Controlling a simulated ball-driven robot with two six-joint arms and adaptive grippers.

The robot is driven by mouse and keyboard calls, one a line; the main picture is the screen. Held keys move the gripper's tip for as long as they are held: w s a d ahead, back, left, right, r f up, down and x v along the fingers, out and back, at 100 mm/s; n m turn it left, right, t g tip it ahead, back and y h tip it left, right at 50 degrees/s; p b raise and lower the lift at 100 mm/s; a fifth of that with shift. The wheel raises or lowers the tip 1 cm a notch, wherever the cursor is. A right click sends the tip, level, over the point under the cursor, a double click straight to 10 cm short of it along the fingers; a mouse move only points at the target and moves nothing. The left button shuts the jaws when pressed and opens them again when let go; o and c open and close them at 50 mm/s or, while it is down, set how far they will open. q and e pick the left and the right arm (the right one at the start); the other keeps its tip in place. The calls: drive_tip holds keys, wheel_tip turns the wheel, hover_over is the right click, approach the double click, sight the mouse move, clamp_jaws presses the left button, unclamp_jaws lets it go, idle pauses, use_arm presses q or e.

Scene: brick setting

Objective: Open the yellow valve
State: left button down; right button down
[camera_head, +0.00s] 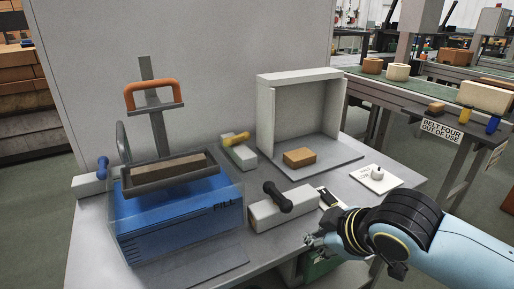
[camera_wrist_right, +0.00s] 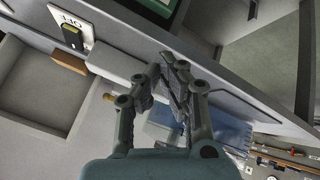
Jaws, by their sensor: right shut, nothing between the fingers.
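The yellow valve (camera_head: 237,138) is a short yellow lever on a pale block at the back of the table, between the blue FILL tank and the open grey box. A small yellow tip (camera_wrist_right: 107,97) shows left of my fingers in the right wrist view and may be its handle. My right gripper (camera_head: 318,240) is at the table's front right edge, well apart from the valve and nearer to me. Its fingers (camera_wrist_right: 174,74) are shut and empty in the right wrist view. My left gripper is not in view.
A pale block with a black lever (camera_head: 278,197) stands between my right gripper and the valve. The blue tank (camera_head: 170,222), with an orange-handled press (camera_head: 154,95), stands left. A switch plate (camera_head: 330,199), a knob plate (camera_head: 377,178) and a brown brick (camera_head: 299,157) lie right.

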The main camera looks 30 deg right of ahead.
drive_tip(key=s+a+f+m+g+b, duration=0.2)
drive_tip(key=s+a+f+m+g, duration=0.2)
drive_tip(key=s+f, duration=0.4)
drive_tip(key=s+d+f+g+b, duration=0.15)
drive_tip(key=s+f, duration=0.25)
drive_tip(key=f, duration=0.9)
drive_tip(key=s+f+b, duration=0.3)
drive_tip(key=s+f, duration=0.2)
drive_tip(key=f, duration=0.8)
drive_tip(key=s+f+g+b, duration=0.1)
drive_tip(key=s+f+b, duration=0.2)
drive_tip(key=s+f, duration=1.1)
drive_tip(key=shift+s+d+f+y, duration=0.2)
drive_tip(key=shift+s+y, duration=0.1)
drive_tip(key=shift+s, duration=0.6)
drive_tip(key=shift+g, duration=0.25)
